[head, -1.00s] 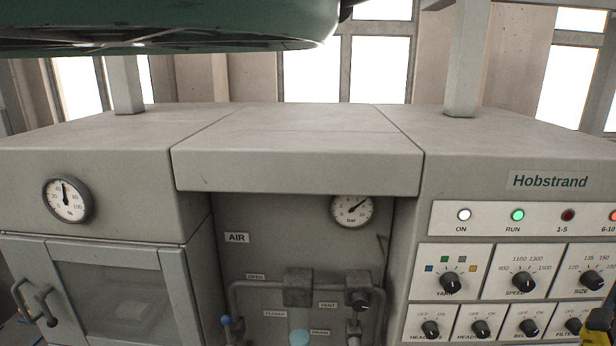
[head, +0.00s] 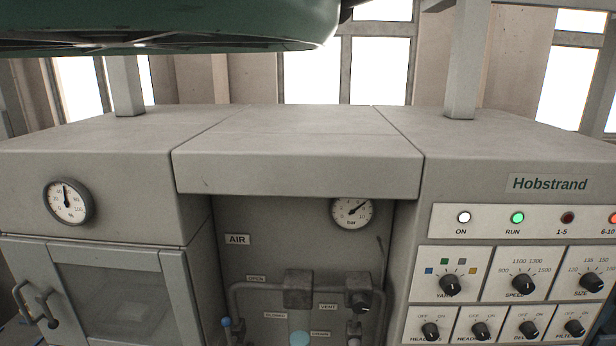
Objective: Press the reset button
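No button labelled reset shows in the head view. The Hobstrand control panel (head: 476,221) is at the right, cut off by the picture's right and lower edges. Its lamp row has a white ON lamp (head: 464,217), a lit green RUN lamp (head: 517,218), a dark red 1-5 lamp (head: 568,218) and an orange-red 6-10 lamp (head: 612,217) at the edge. Below are the yarn knob (head: 445,283), speed knob (head: 519,285) and size knob (head: 591,282), with a row of smaller off/on knobs under them. My gripper is not in view.
The recessed AIR section (head: 237,239) holds a bar gauge (head: 352,213), grey piping, a blue-tipped lever (head: 226,322) and a black vent knob (head: 361,301). At left are a percent gauge (head: 68,202) and a windowed door (head: 120,295) with a protruding handle (head: 36,304). A green body (head: 170,22) hangs overhead.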

